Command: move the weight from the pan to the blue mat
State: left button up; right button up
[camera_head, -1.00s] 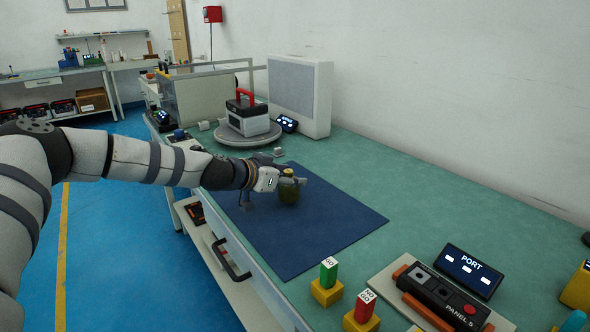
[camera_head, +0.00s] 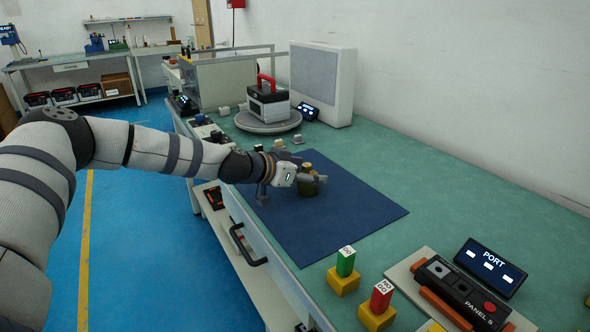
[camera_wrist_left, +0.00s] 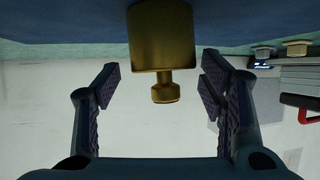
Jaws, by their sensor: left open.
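The brass weight (camera_head: 309,186), with a wide body and narrow knob, stands upright on the blue mat (camera_head: 345,215), near its far left part. In the left wrist view the weight (camera_wrist_left: 163,40) appears upside down, its base against the mat. My left gripper (camera_head: 296,187) is open at the weight. In the wrist view its two fingers (camera_wrist_left: 160,78) are spread either side of the knob, with a gap on each side. The hand partly hides the weight in the head view. I cannot identify the pan with certainty. My right gripper is not in view.
A grey device with a red handle (camera_head: 268,100) sits on a round grey platform (camera_head: 252,126) behind the mat. Green and red blocks (camera_head: 381,297) on yellow bases and a panel (camera_head: 462,290) stand at the front right. The green bench top right of the mat is clear.

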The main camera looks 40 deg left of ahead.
pick_arm(q)
jog(key=s+r, duration=0.1)
jog(key=s+r+p, duration=0.1)
jog(key=s+r, duration=0.1)
jog(key=r, duration=0.1)
jog(key=shift+s+a+p, duration=0.25)
jog(key=shift+a+p, duration=0.05)
jog(key=shift+a, duration=0.05)
jog(key=s+a+r, duration=0.1)
jog(key=s, duration=0.5)
jog(key=shift+s, duration=0.25)
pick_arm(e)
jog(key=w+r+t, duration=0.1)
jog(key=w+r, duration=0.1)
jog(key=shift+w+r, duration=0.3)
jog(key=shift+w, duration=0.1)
